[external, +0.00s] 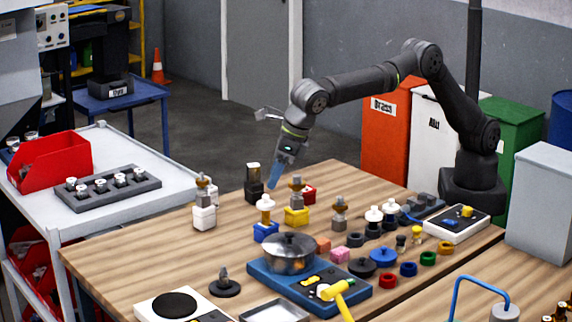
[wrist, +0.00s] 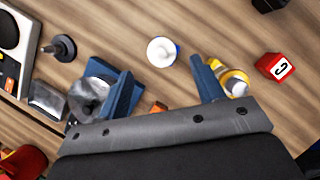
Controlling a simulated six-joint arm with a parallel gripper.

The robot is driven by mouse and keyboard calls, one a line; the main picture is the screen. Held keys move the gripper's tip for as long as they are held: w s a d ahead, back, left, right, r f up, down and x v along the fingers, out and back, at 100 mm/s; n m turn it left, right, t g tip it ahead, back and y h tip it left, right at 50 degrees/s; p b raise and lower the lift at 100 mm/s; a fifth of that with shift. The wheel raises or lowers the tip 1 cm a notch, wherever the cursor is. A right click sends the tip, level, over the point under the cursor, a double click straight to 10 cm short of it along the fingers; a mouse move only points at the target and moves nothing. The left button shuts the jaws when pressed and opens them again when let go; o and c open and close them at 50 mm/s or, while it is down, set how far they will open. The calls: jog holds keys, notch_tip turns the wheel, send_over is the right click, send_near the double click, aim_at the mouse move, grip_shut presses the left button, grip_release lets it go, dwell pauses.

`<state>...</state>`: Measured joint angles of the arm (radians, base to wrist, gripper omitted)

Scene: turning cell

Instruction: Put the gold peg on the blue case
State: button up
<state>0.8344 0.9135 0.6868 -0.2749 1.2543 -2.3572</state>
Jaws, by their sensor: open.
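The blue case (external: 266,232) stands on the wooden table, left of the yellow case (external: 297,217). An upright piece with a gold-yellow collar and pale top (external: 265,207) stands on the blue case; I cannot tell whether it is the gold peg. In the wrist view its round white top (wrist: 161,51) hides most of the blue case, just beyond the gap between my fingers. A small gold-yellow piece (external: 417,233) stands farther right on the table. My gripper (external: 275,178) is open and empty, pointing down above the table behind the blue case.
A silver pot (external: 289,255) stands in front of the blue case. The white case (external: 204,218) is left, the black case (external: 254,190) behind, a red block (wrist: 274,66) behind the yellow case. Several rings and small pieces crowd the right.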

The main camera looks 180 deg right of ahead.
aim_at(266, 195)
jog(key=v, duration=0.5)
jog(key=shift+r, duration=0.15)
jog(key=x, duration=1.2)
jog(key=shift+f, duration=0.4)
notch_tip(266, 195, up, 3)
jog(key=shift+r, duration=0.7)
